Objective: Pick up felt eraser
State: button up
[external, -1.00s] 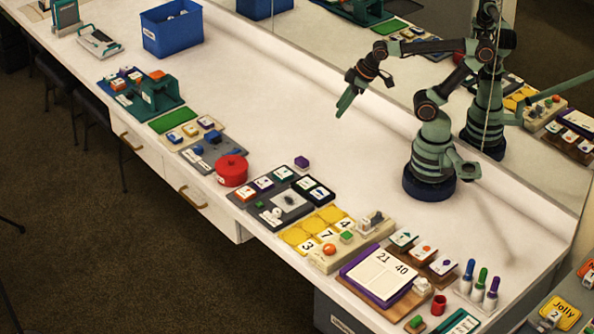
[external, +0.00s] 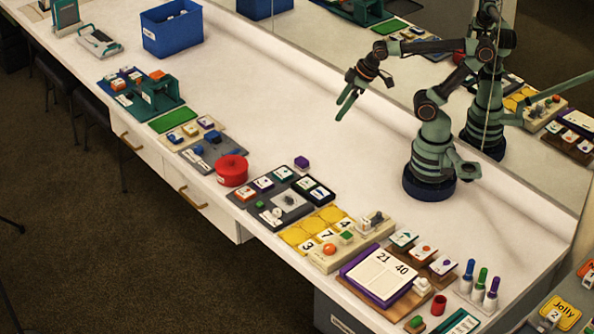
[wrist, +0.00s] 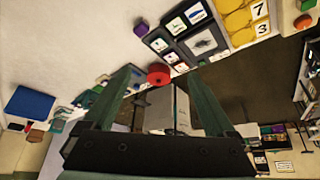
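My gripper (external: 340,111) hangs in the air above the bare middle of the white counter. It is open, with a gap between its two green fingers; in the wrist view the fingers (wrist: 160,73) stand well apart with nothing held. I cannot tell for sure which thing is the felt eraser. A small pale block (external: 422,285) at the right corner of the purple-edged number board (external: 372,284) could be it, but it is too small to be certain. It lies far from my gripper, towards the front right.
A small purple block (external: 301,162) and red round pot (external: 231,170) are nearest on the front side. Several game boards line the front edge. A pen stand (external: 478,287) and red cup (external: 438,305) are front right. A blue bin (external: 172,29) stands far left. The counter's middle is clear.

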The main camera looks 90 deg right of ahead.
jog(key=n+g, duration=0.6)
jog(key=n, duration=0.3)
send_over(302, 160)
notch_tip(302, 160, down, 13)
jog(key=f, duration=0.6)
jog(key=shift+s+a+f, duration=0.1)
jog(key=shift+s+f, duration=0.1)
jog(key=shift+f, duration=0.05)
jog(key=shift+w+d+f, duration=0.1)
jog(key=shift+d+f, duration=0.05)
jog(key=shift+f, duration=1.15)
jog(key=shift+w+d+f, duration=0.1)
jog(key=shift+f, duration=1.2)
jog(key=shift+c, duration=0.3)
jog(key=c, duration=1.4)
